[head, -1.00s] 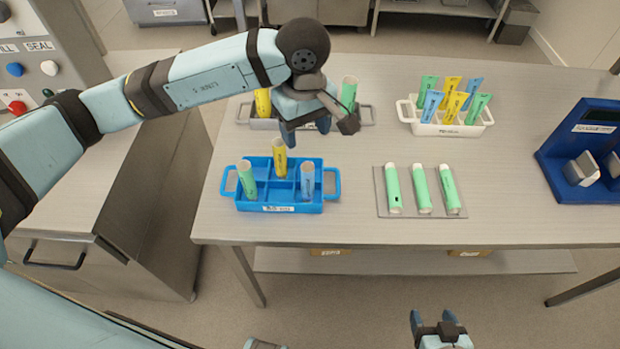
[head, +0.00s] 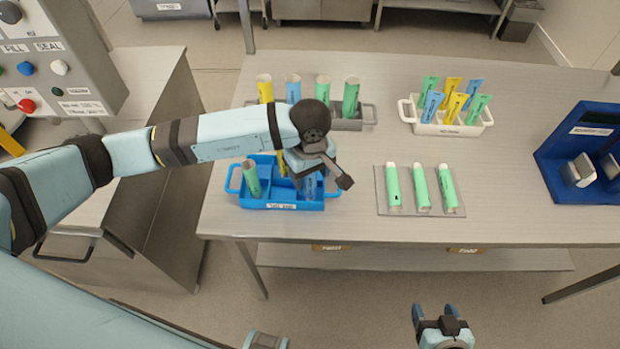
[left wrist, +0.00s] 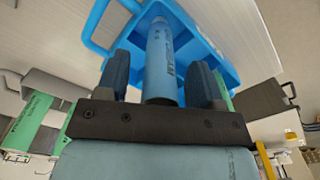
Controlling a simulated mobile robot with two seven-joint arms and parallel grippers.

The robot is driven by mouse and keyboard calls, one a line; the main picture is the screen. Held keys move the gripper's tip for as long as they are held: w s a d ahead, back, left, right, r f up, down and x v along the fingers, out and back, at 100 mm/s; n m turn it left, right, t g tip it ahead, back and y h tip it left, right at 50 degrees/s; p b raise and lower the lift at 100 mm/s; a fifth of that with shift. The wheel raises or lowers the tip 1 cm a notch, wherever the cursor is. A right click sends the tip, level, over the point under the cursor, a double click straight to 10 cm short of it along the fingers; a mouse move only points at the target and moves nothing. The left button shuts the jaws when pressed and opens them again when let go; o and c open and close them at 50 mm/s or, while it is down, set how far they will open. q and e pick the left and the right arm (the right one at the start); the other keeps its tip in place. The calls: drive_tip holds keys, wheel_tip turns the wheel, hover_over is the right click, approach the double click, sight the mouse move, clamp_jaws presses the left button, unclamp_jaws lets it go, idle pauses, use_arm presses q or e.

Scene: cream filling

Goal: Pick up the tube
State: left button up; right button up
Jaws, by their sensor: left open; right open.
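The blue tray (head: 283,206) stands on the near left of the table. It holds a green tube (head: 251,180), a yellow tube (head: 283,164) partly hidden by my gripper, and a blue tube (head: 309,189) in its right part. My left gripper (left wrist: 160,75) is open around the blue tube; in the left wrist view this tube (left wrist: 160,58) stands between the two fingers, with a gap on each side. In the head view my left wrist hides much of the fingers. My right gripper (head: 433,311) is open and empty, in front of the table.
A grey rack (head: 347,124) with several tubes stands behind the blue tray. A white tray (head: 450,129) of filled tubes is at the back. Three green tubes lie on a flat mat (head: 380,203). A blue stand (head: 553,155) is at the right. Table between them is clear.

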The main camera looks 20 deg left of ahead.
use_arm(q)
drive_tip(key=shift+f, duration=0.15)
drive_tip(key=c, duration=1)
